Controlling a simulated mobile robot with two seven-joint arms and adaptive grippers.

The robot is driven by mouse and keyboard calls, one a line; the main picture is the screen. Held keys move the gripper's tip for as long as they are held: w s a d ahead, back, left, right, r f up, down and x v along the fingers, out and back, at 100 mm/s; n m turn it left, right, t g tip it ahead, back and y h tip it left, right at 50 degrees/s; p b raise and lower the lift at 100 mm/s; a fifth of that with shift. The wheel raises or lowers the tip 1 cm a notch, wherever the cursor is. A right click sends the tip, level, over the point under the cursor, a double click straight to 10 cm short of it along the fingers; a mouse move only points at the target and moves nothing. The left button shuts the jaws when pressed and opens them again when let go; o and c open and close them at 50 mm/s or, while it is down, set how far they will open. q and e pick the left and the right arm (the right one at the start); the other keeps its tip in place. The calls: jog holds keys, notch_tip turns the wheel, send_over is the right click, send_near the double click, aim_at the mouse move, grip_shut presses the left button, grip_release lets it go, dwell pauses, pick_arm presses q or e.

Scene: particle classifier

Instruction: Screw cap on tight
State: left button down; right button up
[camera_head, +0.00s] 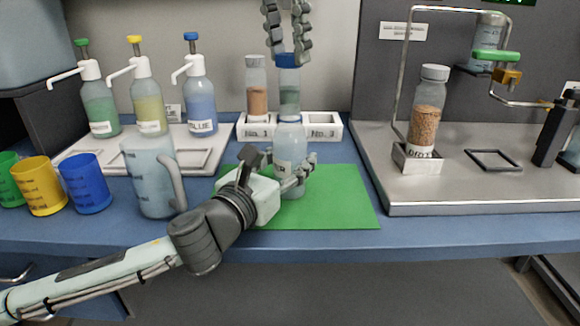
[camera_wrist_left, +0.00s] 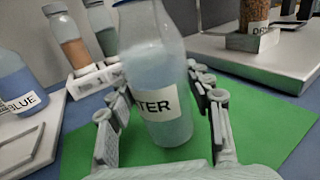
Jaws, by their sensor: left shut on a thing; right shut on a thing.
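A clear bottle (camera_head: 290,150) with a label ending in "TER" stands on the green mat (camera_head: 340,205). It also fills the middle of the left wrist view (camera_wrist_left: 150,70), where its top is cut off. My left gripper (camera_head: 278,170) is shut around its body, with a finger on each side. A blue cap (camera_head: 288,60) shows above the bottle in the head view. My right gripper (camera_head: 287,50) comes from the top and is shut on this cap. The cap looks apart from the bottle's top, though the gap in depth is hard to judge.
Behind, a white rack (camera_head: 325,125) holds a brown-filled bottle (camera_head: 256,95) and a greenish one (camera_head: 290,97). A jug (camera_head: 150,185), cups (camera_head: 86,185) and pump bottles (camera_head: 200,95) stand left. The dry-particle bottle (camera_head: 425,125) stands right on a metal platform (camera_head: 470,195).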

send_over(292, 117)
jog(key=shift+w+a+f, duration=0.1)
jog(key=shift+f, duration=1.15)
jog(key=shift+w+a+f, duration=0.1)
jog(key=shift+f, duration=1.1)
jog(key=shift+f, duration=0.1)
jog(key=shift+f, duration=0.8)
jog(key=shift+f, duration=0.6)
jog(key=m, duration=0.3)
jog(key=m+g, duration=0.1)
jog(key=m, duration=0.4)
jog(key=shift+w, duration=0.1)
jog(key=m, duration=0.5)
jog(key=shift+g, duration=0.4)
jog(key=m, duration=0.3)
